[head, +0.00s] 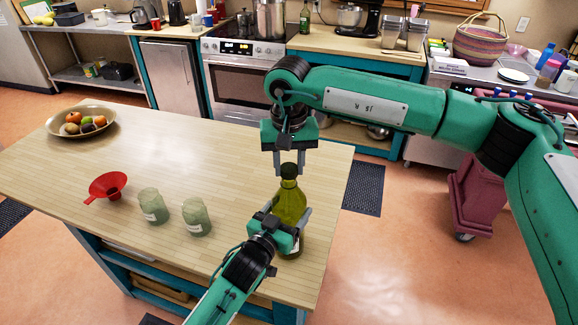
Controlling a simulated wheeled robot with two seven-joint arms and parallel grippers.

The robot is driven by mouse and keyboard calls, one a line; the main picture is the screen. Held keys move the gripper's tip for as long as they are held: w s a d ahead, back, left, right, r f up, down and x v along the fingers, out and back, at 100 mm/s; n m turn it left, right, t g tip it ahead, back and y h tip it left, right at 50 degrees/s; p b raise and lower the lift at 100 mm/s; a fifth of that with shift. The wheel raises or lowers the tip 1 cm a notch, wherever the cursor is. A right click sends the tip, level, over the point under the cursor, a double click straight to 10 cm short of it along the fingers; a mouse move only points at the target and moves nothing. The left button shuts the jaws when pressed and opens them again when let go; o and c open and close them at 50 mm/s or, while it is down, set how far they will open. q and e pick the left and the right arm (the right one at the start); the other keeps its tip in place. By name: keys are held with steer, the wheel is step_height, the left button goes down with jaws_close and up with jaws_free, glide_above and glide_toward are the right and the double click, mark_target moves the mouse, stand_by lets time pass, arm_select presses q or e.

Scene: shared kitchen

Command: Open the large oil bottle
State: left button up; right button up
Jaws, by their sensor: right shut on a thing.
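The large oil bottle (290,204) is dark green glass and stands upright near the right end of the wooden island. Its dark cap (289,171) is at the top. My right gripper (289,170) points straight down from above, with its two fingers shut on the cap. My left gripper (285,211) reaches in from the front, its fingers on either side of the bottle body and seemingly shut on it. The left gripper and wrist hide part of the lower bottle.
A red funnel (105,187) and two pale green jars (153,206) (196,217) stand left of the bottle. A fruit bowl (60,125) sits at the island's far left. The middle of the island top (200,150) is clear.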

mark_target(289, 168)
stand_by(0.3)
steer(key=shift+r, duration=2.05)
arm_select(q)
steer(key=o, duration=2)
steer(key=shift+c, duration=0.2)
arm_select(e)
steer(key=shift+f, duration=0.1)
